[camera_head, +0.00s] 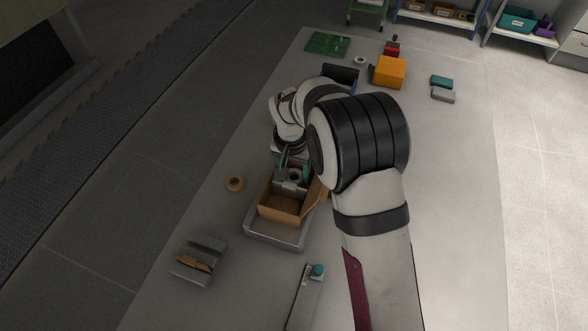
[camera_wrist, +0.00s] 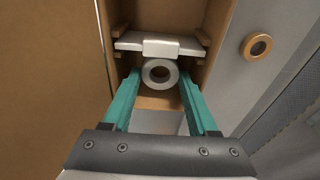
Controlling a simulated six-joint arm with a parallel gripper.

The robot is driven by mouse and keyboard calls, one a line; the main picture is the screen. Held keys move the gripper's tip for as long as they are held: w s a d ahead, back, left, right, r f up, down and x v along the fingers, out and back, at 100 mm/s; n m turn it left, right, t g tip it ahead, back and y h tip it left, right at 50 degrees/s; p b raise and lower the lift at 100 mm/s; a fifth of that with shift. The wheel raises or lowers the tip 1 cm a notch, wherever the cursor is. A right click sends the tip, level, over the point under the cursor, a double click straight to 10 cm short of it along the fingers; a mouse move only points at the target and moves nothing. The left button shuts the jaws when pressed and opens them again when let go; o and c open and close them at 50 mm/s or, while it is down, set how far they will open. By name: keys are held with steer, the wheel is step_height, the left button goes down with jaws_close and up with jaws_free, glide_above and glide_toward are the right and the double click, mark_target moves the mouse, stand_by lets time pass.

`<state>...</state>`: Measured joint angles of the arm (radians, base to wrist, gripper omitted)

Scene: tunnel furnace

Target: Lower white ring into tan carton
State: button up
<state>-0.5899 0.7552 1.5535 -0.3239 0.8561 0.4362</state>
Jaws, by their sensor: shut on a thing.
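The white ring (camera_wrist: 147,74) sits between the tips of my two teal fingers in the wrist view. My gripper (camera_wrist: 160,76) is shut on it. The tan carton (camera_head: 281,207) stands open on a grey tray, with a flap folded out at its right. My gripper is over the far part of the carton in the head view. In the wrist view the carton's tan walls (camera_wrist: 204,70) and a pale block inside lie behind the ring. How far the ring is above the carton floor I cannot tell.
A tan ring (camera_head: 235,183) lies left of the carton. An orange box (camera_head: 389,72) and another white ring (camera_head: 359,61) are at the far end.

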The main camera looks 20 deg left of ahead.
steer(key=shift+f, duration=0.4)
stand_by(0.5)
steer(key=o, duration=1.1)
steer(key=shift+c, duration=0.2)
steer(key=c, duration=0.4)
steer(key=shift+r, duration=0.2)
steer(key=shift+r, duration=1.3)
